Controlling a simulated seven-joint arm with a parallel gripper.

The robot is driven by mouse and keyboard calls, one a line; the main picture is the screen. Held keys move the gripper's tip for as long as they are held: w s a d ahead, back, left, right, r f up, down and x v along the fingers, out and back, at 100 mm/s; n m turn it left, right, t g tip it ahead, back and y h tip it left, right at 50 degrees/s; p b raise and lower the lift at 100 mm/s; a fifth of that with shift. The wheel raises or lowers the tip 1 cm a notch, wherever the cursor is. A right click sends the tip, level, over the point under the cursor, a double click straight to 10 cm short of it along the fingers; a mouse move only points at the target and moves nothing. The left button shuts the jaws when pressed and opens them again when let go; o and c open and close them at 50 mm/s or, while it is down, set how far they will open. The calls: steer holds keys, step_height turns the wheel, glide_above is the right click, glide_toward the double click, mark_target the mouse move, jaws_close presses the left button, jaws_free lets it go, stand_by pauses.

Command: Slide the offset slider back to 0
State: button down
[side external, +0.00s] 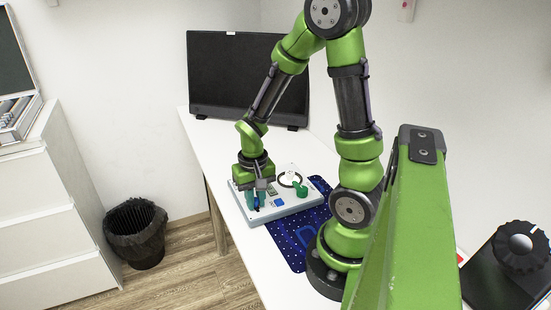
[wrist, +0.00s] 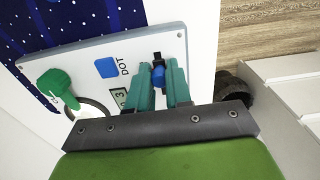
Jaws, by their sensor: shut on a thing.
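The white control panel (side external: 296,204) lies on the table; the wrist view shows its face (wrist: 84,66). The offset slider seems to be the blue knob (wrist: 158,78) on a dark track (wrist: 157,56) near one end of the panel. My gripper (wrist: 159,82) has its teal fingers on either side of this knob and is shut on it. In the side view, my gripper (side external: 257,197) reaches down to the panel's left part. A small display (wrist: 118,96) beside the fingers is partly hidden; a 3 seems to show. My gripper hides the rest of the track.
A dark blue mat (side external: 284,245) lies beside the panel. A black monitor (side external: 235,75) stands behind.

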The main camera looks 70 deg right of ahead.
steer(key=shift+w+d, duration=1.25)
stand_by(0.3)
steer(key=c, duration=1.1)
jaws_free()
steer(key=shift+o, duration=0.2)
steer(key=shift+r, duration=3)
